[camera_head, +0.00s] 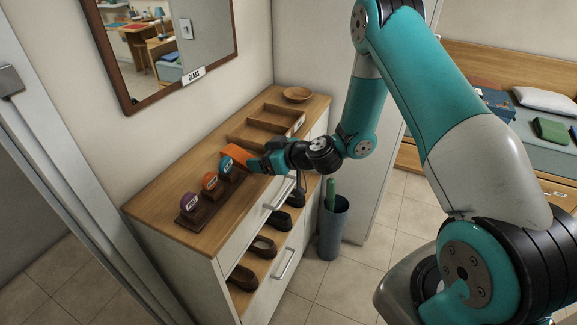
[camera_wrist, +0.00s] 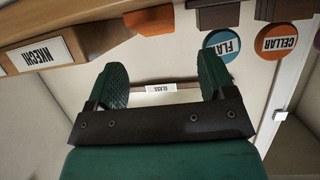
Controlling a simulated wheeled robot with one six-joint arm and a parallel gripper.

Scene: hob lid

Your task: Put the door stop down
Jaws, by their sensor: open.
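The door stop seems to be the orange wedge (camera_head: 236,153) lying on the wooden top of the shoe cabinet (camera_head: 160,217), just behind the key rack. It also shows at the top of the wrist view (camera_wrist: 150,20), against the wood and outside my fingers. My gripper (camera_head: 256,166) is beside the wedge over the cabinet's front part, and it hides some of the wedge's lower side. In the wrist view my gripper's two green fingers (camera_wrist: 162,82) are spread wide with nothing between them. The wrist view is upside down.
A dark rack (camera_head: 212,203) with purple, orange and teal round tags (camera_head: 226,165) stands left of the wedge. A divided wooden tray (camera_head: 266,127) and a bowl (camera_head: 297,94) sit behind.

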